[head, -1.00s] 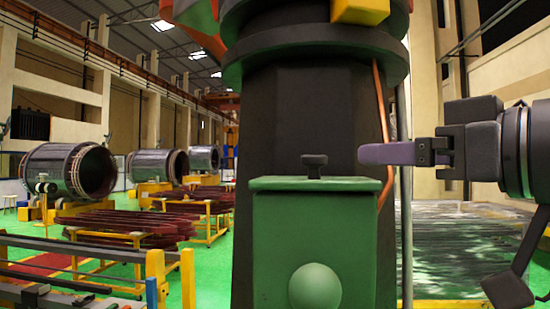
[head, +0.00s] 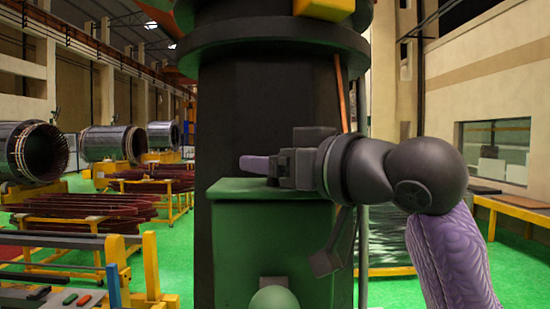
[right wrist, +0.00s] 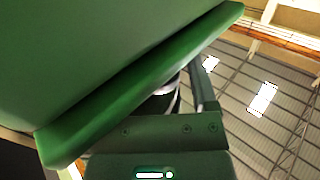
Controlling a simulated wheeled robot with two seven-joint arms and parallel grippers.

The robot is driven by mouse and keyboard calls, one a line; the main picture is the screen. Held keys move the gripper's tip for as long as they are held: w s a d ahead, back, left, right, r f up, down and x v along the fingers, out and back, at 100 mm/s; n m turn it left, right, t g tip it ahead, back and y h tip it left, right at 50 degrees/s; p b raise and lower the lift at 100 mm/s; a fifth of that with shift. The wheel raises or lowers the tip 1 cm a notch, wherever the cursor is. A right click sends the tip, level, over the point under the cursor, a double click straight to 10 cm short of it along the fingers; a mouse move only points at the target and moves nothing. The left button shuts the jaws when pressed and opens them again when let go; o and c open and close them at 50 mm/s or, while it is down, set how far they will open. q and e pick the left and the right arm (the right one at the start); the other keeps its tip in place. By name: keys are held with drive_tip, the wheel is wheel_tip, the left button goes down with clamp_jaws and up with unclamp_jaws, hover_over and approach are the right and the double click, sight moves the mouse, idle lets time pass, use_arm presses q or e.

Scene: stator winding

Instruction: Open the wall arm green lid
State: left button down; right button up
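The green lid (head: 225,187) lies flat on top of the green wall box (head: 240,245) in the head view and looks closed. A small dark handle (head: 272,182) on the lid is mostly hidden behind my right gripper. My right gripper (head: 253,165) reaches in from the right, level, just above the lid, with its purple fingers pointing left over the handle. I cannot tell whether it touches the handle, or its finger opening. In the right wrist view, green surfaces and the lid's edge (right wrist: 140,95) fill the upper left. My left gripper is not in view.
A dark column (head: 265,115) stands right behind the box, with a wide ring above it. A pale green ball (head: 275,299) sticks out at the box's front. Stator cylinders (head: 105,143) and yellow racks stand at left. A bench (head: 515,208) is at right.

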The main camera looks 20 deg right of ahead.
drive_tip(key=shift+w, duration=0.1)
clamp_jaws()
